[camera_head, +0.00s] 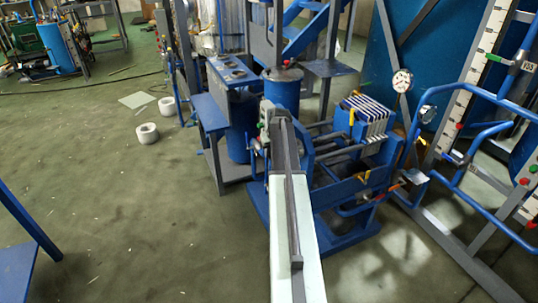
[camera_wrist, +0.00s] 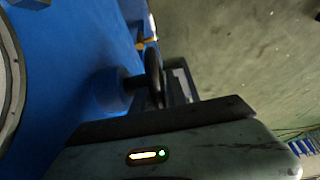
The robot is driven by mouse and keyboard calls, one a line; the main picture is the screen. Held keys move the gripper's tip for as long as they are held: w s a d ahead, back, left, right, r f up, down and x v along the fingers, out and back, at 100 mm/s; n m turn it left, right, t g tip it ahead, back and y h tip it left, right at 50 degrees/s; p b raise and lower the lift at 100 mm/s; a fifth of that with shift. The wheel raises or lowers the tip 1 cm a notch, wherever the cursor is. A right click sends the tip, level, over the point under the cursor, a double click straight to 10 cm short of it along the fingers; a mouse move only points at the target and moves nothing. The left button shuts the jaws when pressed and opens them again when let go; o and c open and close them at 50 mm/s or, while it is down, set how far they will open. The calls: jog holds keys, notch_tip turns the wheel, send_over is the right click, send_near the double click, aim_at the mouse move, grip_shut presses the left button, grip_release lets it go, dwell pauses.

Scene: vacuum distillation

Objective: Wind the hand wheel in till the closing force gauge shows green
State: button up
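A dark hand wheel (camera_wrist: 153,76) shows nearly edge-on in the wrist view, on a round blue hub (camera_wrist: 108,90) against a blue body. Grey parts just right of the wheel may be my gripper's fingers, but they are dark. I cannot tell whether they touch the rim. In the head view my gripper (camera_head: 267,113) is at the far end of my arm, at the left end of the blue plate press (camera_head: 352,185). My arm hides the wheel there. A large pale round rim (camera_wrist: 12,85), possibly a gauge, is cut off at the wrist view's left edge. No green reading is legible.
A stack of white and blue plates (camera_head: 368,117) sits in the press. A round white dial (camera_head: 402,80) and blue pipe rails (camera_head: 470,97) stand to the right. A blue bench (camera_head: 208,112) stands close left.

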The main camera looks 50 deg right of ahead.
grip_shut()
jog(key=shift+s+a+f+t+b, duration=0.1)
jog(key=shift+f+t+b, duration=0.1)
jog(key=shift+t+b, duration=0.3)
jog(key=shift+r+t+h, duration=0.25)
jog(key=shift+t+h, duration=0.05)
jog(key=o, duration=0.5)
grip_release()
jog(key=shift+o, duration=0.2)
jog(key=shift+r, duration=0.15)
jog(key=p+v, duration=0.6)
jog(key=v, duration=0.1)
jog(key=shift+r+p, duration=0.3)
jog(key=shift+r, duration=0.05)
jog(key=shift+f, duration=0.15)
